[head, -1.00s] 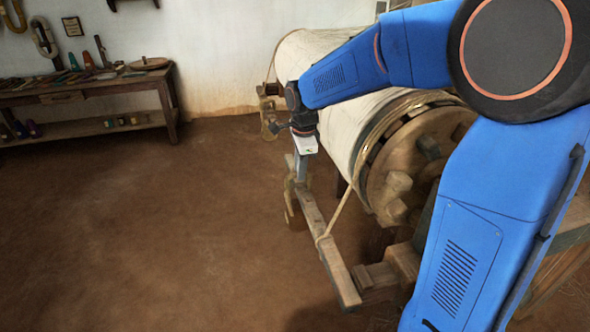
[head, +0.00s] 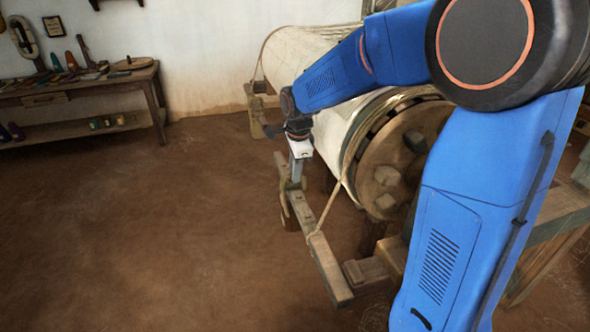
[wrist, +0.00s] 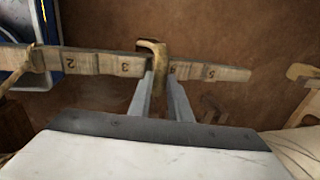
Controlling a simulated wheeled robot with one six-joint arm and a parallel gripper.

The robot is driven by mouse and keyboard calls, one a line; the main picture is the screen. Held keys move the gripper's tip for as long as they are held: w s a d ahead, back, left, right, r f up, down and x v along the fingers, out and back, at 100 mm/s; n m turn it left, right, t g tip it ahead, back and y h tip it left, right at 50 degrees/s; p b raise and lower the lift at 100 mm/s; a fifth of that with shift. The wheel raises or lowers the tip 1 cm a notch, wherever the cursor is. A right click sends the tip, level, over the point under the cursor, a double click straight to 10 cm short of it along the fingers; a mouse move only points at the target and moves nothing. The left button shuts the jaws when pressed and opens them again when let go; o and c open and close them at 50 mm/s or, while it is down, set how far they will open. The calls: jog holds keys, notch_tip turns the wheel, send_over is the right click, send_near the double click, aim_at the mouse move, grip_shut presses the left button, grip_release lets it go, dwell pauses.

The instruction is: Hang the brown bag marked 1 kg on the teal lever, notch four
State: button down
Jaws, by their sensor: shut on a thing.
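The lever (head: 325,262) is a plain wooden bar beside the cloth roll; I see no clear teal on it. In the wrist view its top (wrist: 100,63) carries the numbers 2, 3 and 5, with a mark between 3 and 5 partly hidden. My gripper (wrist: 160,88) is shut on a tan loop (wrist: 150,48), which crosses the bar between 3 and 5. Whether the loop rests on the bar or in a notch, I cannot tell. In the head view my gripper (head: 299,176) is at the lever's far part.
The big cloth roll (head: 330,130) with its wooden end wheel (head: 395,165) stands close right of my gripper. A rope (head: 330,205) runs down to the lever. A workbench (head: 85,85) stands at the back left. The earthen floor to the left is clear.

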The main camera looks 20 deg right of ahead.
jog(key=shift+f, duration=0.25)
dwell(0.8)
jog(key=c, duration=1.6)
grip_release()
jog(key=shift+o, duration=0.2)
